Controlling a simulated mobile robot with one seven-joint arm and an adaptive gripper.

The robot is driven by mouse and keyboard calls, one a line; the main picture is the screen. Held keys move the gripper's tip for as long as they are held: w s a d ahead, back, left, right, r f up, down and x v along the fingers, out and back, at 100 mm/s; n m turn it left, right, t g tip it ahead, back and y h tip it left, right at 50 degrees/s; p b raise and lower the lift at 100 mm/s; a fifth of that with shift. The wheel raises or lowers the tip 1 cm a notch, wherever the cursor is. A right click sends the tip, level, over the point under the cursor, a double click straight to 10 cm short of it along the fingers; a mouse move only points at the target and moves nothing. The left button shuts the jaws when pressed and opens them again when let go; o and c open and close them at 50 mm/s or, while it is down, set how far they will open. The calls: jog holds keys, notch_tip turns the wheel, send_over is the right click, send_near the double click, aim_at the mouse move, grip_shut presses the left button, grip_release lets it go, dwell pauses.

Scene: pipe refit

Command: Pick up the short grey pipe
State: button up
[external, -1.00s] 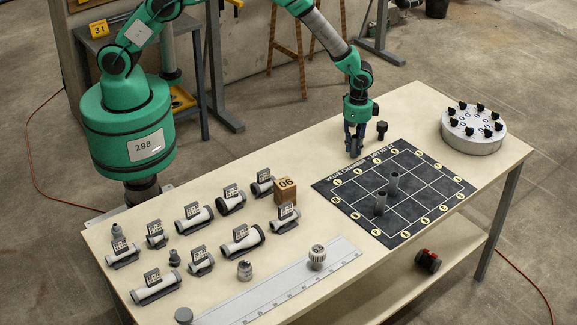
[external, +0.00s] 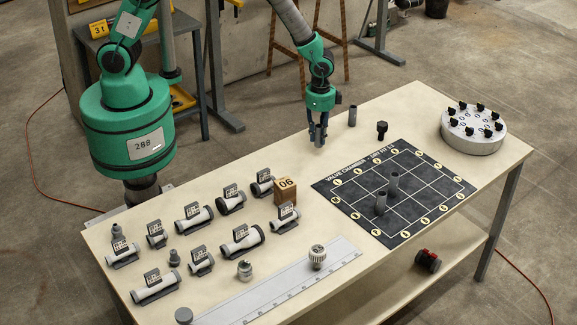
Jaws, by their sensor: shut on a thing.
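My gripper (external: 317,138) is at the back edge of the table, left of the black board. It points down and is shut on a short grey pipe (external: 319,131), which is upright and partly hidden by the fingers. I cannot tell whether the pipe's lower end touches the table. Another short grey pipe (external: 352,116) stands upright on the table, right of my gripper and apart from it.
A dark fitting (external: 382,129) stands behind the black board (external: 350,185). A round grey turntable (external: 473,138) is at the right. Labelled pipes in holders, a wooden block (external: 285,191) and a long ruler (external: 285,288) fill the left and front. Bare tabletop lies around my gripper.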

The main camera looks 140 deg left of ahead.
jog(key=shift+s+d+r, duration=0.15)
jog(key=shift+s+d, duration=0.95)
jog(key=shift+d, duration=0.1)
jog(key=shift+w+a, duration=0.1)
jog(key=shift+w+a+r+p, duration=0.15)
jog(key=shift+w+a+p, duration=0.15)
jog(key=shift+w+a, duration=0.25)
jog(key=w+a+p, duration=0.3)
jog(key=w+a, duration=0.5)
jog(key=a, duration=0.1)
jog(key=shift+w+a+r+m+p, duration=0.15)
jog(key=shift+w+m+p, duration=0.1)
jog(key=shift+m+p, duration=0.1)
jog(key=shift+w+a, duration=0.1)
jog(key=w+a, duration=0.3)
jog(key=a, duration=0.1)
jog(key=w+a+f, duration=0.1)
jog(key=w+a, duration=0.2)
jog(key=w, duration=0.1)
jog(key=w+a, duration=0.3)
jog(key=a, duration=0.1)
jog(key=shift+w+a+f+p, duration=0.25)
jog(key=shift+w+a+p, duration=0.05)
jog(key=shift+f, duration=0.1)
